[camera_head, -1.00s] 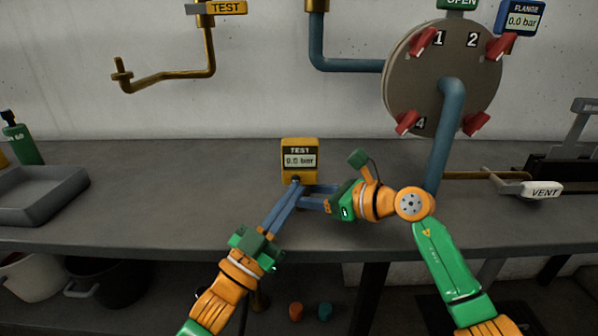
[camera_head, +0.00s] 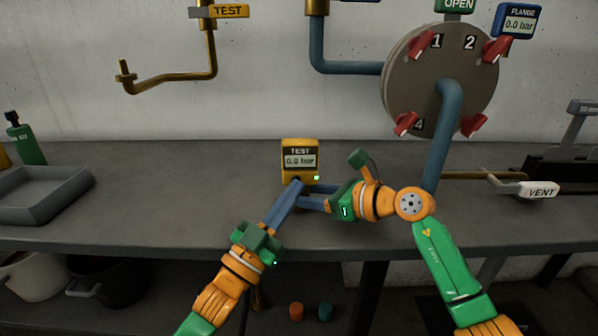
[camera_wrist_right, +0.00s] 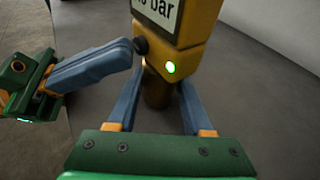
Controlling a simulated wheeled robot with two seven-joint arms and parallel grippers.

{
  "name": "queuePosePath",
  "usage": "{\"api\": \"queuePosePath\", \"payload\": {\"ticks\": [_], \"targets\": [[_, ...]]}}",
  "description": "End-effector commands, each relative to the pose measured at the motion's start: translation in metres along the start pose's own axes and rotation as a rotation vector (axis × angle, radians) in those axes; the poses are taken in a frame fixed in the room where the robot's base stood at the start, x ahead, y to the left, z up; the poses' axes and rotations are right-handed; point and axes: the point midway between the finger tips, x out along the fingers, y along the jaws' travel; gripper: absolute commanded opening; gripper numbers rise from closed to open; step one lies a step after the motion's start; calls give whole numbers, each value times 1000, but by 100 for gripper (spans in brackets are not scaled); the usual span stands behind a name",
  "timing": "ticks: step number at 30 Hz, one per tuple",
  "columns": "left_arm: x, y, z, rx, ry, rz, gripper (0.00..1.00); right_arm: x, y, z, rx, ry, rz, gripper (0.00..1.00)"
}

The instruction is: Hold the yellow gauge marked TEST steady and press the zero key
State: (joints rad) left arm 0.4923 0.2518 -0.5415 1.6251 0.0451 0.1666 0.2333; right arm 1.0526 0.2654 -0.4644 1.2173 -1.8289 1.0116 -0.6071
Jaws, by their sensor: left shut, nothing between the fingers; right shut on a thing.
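The yellow gauge marked TEST (camera_head: 300,148) stands upright at the middle of the bench and reads 0.0 bar. A small green light is lit at its lower right front, also clear in the right wrist view (camera_wrist_right: 171,68). My right gripper (camera_head: 306,193) comes in from the right, shut on the gauge's lower stem (camera_wrist_right: 157,96), with one finger on each side. My left gripper (camera_head: 295,185) is shut and empty. Its fingertips are at the dark round key (camera_wrist_right: 141,46) on the gauge's lower front and seem to touch it. The fingertips partly hide the key.
A round plate (camera_head: 425,65) with red handles and a blue pipe (camera_head: 447,130) stand behind my right arm. A VENT lever (camera_head: 540,190) is at the right. A grey tray (camera_head: 45,190) and green bottle (camera_head: 27,148) are at the left. The bench between tray and gauge is clear.

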Motion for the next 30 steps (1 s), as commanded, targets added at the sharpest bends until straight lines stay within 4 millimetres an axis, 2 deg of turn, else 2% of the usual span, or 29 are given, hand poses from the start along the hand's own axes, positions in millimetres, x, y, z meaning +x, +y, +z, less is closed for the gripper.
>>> {"api": "queuePosePath", "payload": {"ticks": [10, 21, 30], "targets": [[-5, 3, -3, 2, 1, -2, 0, 0, 0, 1, 0, -1, 0, 19], [-40, 29, -27, -1, 1, -1, 0, 0, 0, 0, 0, 2, 1, 19], [-45, 33, -32, 2, 1, -1, 0, 0, 0, -1, 0, 4, 1, 19]]}}
